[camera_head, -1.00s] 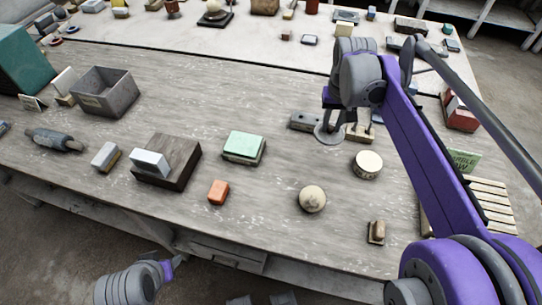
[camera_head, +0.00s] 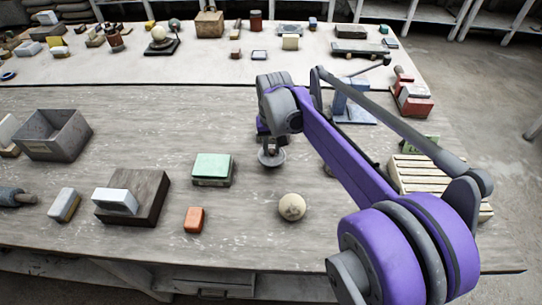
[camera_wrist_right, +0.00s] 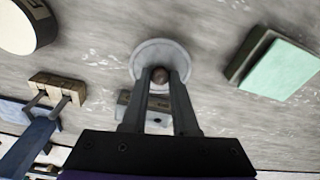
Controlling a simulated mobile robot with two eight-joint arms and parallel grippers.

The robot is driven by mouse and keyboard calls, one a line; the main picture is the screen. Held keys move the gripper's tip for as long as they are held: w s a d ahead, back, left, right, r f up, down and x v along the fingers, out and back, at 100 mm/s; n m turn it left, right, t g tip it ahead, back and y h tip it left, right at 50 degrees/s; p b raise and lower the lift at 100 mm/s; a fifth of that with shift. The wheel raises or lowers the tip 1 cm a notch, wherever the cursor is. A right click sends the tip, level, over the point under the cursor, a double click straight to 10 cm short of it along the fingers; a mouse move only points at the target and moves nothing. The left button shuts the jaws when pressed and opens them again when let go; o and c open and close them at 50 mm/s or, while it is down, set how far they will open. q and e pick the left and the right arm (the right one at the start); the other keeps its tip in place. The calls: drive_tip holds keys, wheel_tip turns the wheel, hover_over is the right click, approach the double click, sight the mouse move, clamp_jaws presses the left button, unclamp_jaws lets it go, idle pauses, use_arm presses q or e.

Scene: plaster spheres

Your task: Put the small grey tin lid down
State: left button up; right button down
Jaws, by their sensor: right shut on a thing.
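The small grey tin lid (camera_head: 266,160) is a flat round disc over the middle of the wooden workbench (camera_head: 150,150), to the right of a mint-green box (camera_head: 213,167). The lid looks about level. I cannot tell whether it touches the bench. My left gripper is out of view.
A pale ball (camera_head: 292,207) stands nearer than the lid, and an orange block (camera_head: 194,220) at front left. A dark block (camera_head: 146,191) and a grey bin (camera_head: 76,142) stand farther left. A slatted rack (camera_head: 421,172) is at right. The bench left of the mint box's back is clear.

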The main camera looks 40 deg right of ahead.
sight(272, 152)
drive_tip(key=shift+f, duration=1.7)
drive_tip(key=shift+f, duration=0.1)
drive_tip(key=c, duration=0.7)
unclamp_jaws()
drive_tip(key=shift+r, duration=0.25)
drive_tip(key=r, duration=0.7)
drive_tip(key=s+r+p, duration=0.1)
drive_tip(key=r, duration=0.3)
drive_tip(key=shift+s+a+r, duration=0.1)
drive_tip(key=shift+a+r, duration=0.25)
drive_tip(key=shift+a, duration=0.1)
